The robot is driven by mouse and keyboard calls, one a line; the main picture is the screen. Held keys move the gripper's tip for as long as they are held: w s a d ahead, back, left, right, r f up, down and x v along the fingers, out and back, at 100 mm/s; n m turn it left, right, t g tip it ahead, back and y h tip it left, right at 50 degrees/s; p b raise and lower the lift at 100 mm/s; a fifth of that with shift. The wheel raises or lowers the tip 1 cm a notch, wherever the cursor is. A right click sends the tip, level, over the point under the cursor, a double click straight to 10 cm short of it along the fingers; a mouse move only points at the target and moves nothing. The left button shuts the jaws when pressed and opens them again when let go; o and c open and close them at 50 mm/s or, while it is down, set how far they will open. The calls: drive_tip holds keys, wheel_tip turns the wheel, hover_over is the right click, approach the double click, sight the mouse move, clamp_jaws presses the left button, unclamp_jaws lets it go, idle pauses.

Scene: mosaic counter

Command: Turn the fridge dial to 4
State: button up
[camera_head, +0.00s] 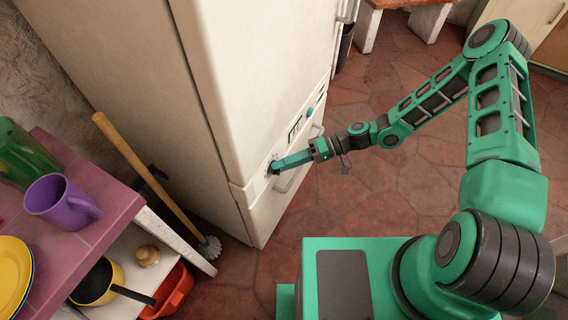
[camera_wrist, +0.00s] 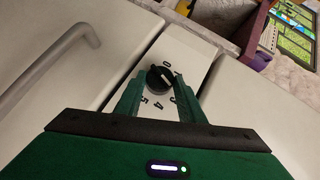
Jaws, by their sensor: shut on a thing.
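The fridge (camera_head: 235,70) is cream white and stands upright left of my arm in the head view. Its dial (camera_wrist: 160,79) is a round black knob on a pale strip in the wrist view, with printed numbers around it. I can read 0 above the dial and 5, 4 and 3 below it. A light mark shows on the knob, but I cannot tell exactly which number it points to. My gripper (camera_head: 277,167) reaches the fridge front at the dial. Its green fingers are shut on the dial, one on each side. In the head view the fingers mostly hide the dial.
A grey door handle (camera_wrist: 55,60) lies left of the dial in the wrist view. A pink-topped table (camera_head: 112,215) with a purple mug (camera_head: 58,202) stands at left. A broom (camera_head: 150,170) leans beside the fridge. The tiled floor behind my arm is open.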

drive_tip(key=shift+f, duration=0.1)
drive_tip(key=shift+w+d+f+m+g+y, duration=0.1)
drive_tip(key=shift+f+m+g+y, duration=0.2)
drive_tip(key=shift+m+y, duration=0.55)
drive_tip(key=shift+s+a+f+m+g+y, duration=0.1)
drive_tip(key=shift+f+m+g+y, duration=0.2)
drive_tip(key=shift+m+y, duration=0.55)
drive_tip(key=shift+w+d+f+m+g+y, duration=0.15)
drive_tip(key=shift+m+g+y, duration=0.25)
drive_tip(key=shift+m+y, duration=0.4)
drive_tip(key=o, duration=1)
drive_tip(key=shift+o, duration=0.2)
drive_tip(key=shift+r, duration=0.1)
drive_tip(key=v, duration=1.1)
